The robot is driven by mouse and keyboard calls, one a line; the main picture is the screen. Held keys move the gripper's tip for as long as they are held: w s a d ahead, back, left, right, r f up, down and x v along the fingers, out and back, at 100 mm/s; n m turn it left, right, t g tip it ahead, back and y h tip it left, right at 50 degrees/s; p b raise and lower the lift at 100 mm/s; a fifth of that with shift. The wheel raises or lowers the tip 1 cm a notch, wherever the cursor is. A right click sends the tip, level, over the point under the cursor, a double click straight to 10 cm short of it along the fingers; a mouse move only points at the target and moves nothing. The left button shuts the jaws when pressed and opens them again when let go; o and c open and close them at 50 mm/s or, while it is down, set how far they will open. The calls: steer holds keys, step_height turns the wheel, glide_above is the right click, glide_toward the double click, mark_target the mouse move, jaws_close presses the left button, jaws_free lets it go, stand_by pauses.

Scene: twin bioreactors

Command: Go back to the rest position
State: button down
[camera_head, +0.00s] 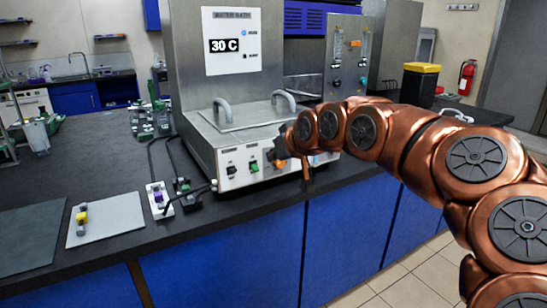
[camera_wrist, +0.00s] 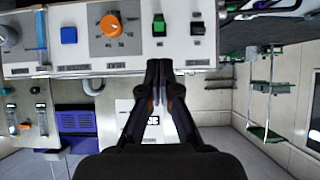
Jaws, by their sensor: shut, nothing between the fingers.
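My copper arm reaches in from the right in the head view. In the wrist view, which looks upside down, my gripper (camera_wrist: 159,66) is shut and empty. Its fingertips sit just below the panel strip, under the green switch (camera_wrist: 159,25). The orange dial (camera_wrist: 110,27) is to their left and a black switch (camera_wrist: 198,29) to their right. I cannot tell whether the fingertips touch the panel.
A power strip (camera_head: 159,199), cables and a light mat (camera_head: 106,220) with a small yellow-topped item lie on the dark bench (camera_head: 110,149). A yellow-lidded black bin (camera_head: 419,84) stands behind my arm. Floor is free at lower right.

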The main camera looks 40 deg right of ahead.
stand_by(0.4)
steer(key=s+a+f+n+g+y, duration=0.1)
steer(key=s+a+f+g, duration=0.15)
steer(key=a+f, duration=0.55)
steer(key=s+a+f+n+g+y, duration=0.2)
steer(key=a+f+g, duration=0.1)
steer(key=a, duration=0.8)
steer(key=s+a+f+g, duration=0.3)
steer(key=s+a+f, duration=0.1)
steer(key=s, duration=0.3)
steer(key=s+a+f+g, duration=0.2)
steer(key=s+a+f, duration=0.1)
steer(key=s, duration=0.5)
steer(key=s+a+f+g, duration=0.3)
steer(key=s+a+f, duration=0.1)
steer(key=s, duration=0.3)
step_height(320, 180, up, 17)
steer(key=t+p, duration=0.1)
steer(key=p, duration=1.4)
steer(key=shift+w+f, duration=0.2)
steer(key=shift+w, duration=0.25)
steer(key=shift+a, duration=0.2)
